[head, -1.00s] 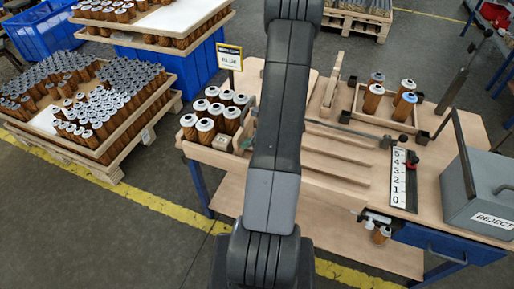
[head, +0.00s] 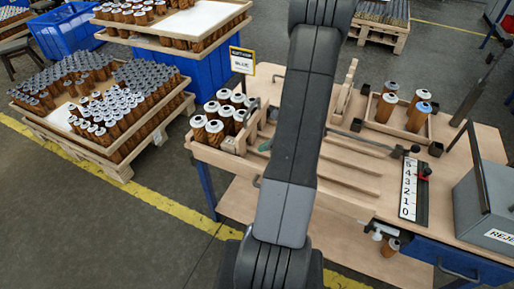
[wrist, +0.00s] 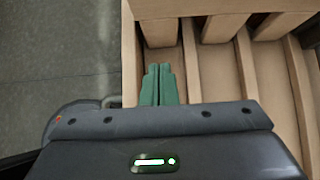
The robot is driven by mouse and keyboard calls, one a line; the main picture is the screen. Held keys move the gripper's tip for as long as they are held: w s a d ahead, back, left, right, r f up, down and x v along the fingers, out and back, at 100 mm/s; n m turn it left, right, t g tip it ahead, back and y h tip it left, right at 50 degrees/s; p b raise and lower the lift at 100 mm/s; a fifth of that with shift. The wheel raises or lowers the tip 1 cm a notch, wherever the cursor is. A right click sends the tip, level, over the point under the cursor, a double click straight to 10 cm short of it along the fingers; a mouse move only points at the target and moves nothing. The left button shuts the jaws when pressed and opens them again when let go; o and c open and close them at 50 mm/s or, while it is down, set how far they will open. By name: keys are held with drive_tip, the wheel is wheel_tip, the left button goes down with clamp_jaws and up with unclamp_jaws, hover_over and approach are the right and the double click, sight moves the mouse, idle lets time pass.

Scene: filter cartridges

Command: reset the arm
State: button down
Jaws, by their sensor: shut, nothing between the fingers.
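My gripper (wrist: 158,85) shows in the wrist view with its two green fingers together, shut and empty. It is over or just in front of the wooden slats of a rack (wrist: 188,62), near the rack's left side. I cannot tell whether the fingertips touch the wood. In the head view my dark arm crosses the middle of the picture and hides part of the workbench (head: 235,200). Only a small green bit, likely of the gripper, shows left of the arm.
A wooden tray of white-capped cartridges (head: 214,127) is left of my arm. A second tray (head: 400,128) holds several cartridges at the back right. A grey reject box (head: 482,205) and number scale (head: 409,190) stand on the right. A loaded pallet (head: 110,165) is on the floor left.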

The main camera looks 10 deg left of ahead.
sight(243, 147)
drive_tip(key=v, duration=0.7)
drive_tip(key=shift+r+b, duration=0.3)
drive_tip(key=shift+r, duration=0.1)
drive_tip(key=shift+s, duration=0.1)
drive_tip(key=p+x, duration=0.1)
drive_tip(key=x, duration=0.9)
drive_tip(key=shift+a+f, duration=0.1)
drive_tip(key=a, duration=0.1)
drive_tip(key=w+a, duration=0.1)
drive_tip(key=a, duration=0.1)
drive_tip(key=shift+a+p, duration=0.3)
drive_tip(key=shift+a, duration=0.05)
drive_tip(key=shift+s+d, duration=0.1)
drive_tip(key=shift+d, duration=0.7)
drive_tip(key=shift+a, duration=0.1)
